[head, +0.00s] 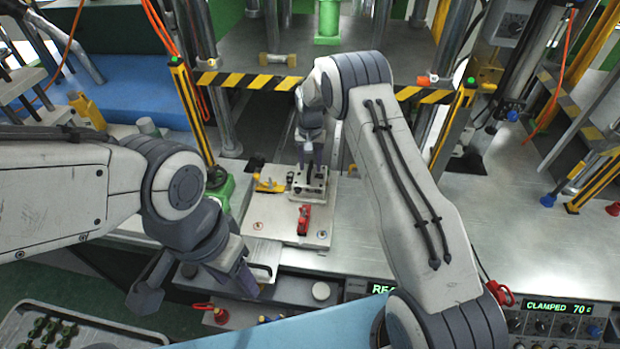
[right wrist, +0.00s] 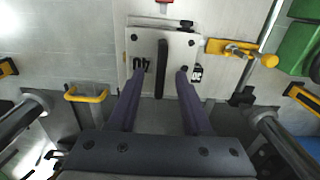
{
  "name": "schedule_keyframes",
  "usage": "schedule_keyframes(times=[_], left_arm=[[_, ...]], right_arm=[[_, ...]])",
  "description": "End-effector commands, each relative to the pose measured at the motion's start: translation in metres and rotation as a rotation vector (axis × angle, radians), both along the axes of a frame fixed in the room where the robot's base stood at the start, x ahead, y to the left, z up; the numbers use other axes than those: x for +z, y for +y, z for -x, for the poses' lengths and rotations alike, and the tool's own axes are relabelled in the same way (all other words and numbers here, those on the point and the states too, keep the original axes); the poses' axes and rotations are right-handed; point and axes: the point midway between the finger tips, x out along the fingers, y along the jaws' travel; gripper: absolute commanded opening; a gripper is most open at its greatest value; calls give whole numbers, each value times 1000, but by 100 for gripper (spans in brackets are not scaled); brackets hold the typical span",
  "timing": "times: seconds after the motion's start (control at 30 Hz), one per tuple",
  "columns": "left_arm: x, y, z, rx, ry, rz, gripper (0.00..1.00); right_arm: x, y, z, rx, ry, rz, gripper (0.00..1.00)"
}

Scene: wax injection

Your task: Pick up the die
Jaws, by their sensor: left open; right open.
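The die (head: 316,186) is a pale metal block on the light plate below the press. In the right wrist view the die (right wrist: 183,47) is marked 40 and has a dark upright bar across its middle. My right gripper (head: 311,163) points down over the die. In the right wrist view my open right gripper (right wrist: 161,71) has one finger on each side of the bar, with gaps; I cannot tell its exact height. My left gripper (head: 199,291) is open and empty at the lower left, well away from the die.
A yellow toggle clamp (head: 268,185) stands beside the die, and a red clamp (head: 303,220) sits in front of it. Press columns and a striped bar (head: 250,81) rise behind. A tray (head: 110,335) of green parts is at the lower left. The metal table (head: 520,225) is clear at right.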

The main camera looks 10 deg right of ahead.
Motion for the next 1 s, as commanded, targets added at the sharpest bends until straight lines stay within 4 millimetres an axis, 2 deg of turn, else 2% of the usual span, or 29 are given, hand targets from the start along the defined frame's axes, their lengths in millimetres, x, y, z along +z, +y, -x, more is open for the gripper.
schedule_keyframes(times=[0.03,0.17,0.37,0.4,0.47,0.5,0.53,1.0], left_arm=[[7,0,0,-1,0,0,54],[10,0,0,-2,0,0,54],[9,0,0,-2,0,0,54],[9,0,0,-2,0,0,54],[9,0,0,-2,0,0,54],[9,0,0,-1,0,0,54],[9,0,0,-1,0,0,54],[9,0,0,-1,0,0,54]], right_arm=[[-5,0,1,0,3,0,49],[-16,0,0,1,0,0,49],[-19,0,0,1,-1,0,49],[-19,0,0,1,-1,0,46],[-18,0,0,1,-1,0,23],[-18,0,0,1,-1,0,7],[-18,0,0,1,-1,0,0],[-18,0,0,1,-1,-1,0]])
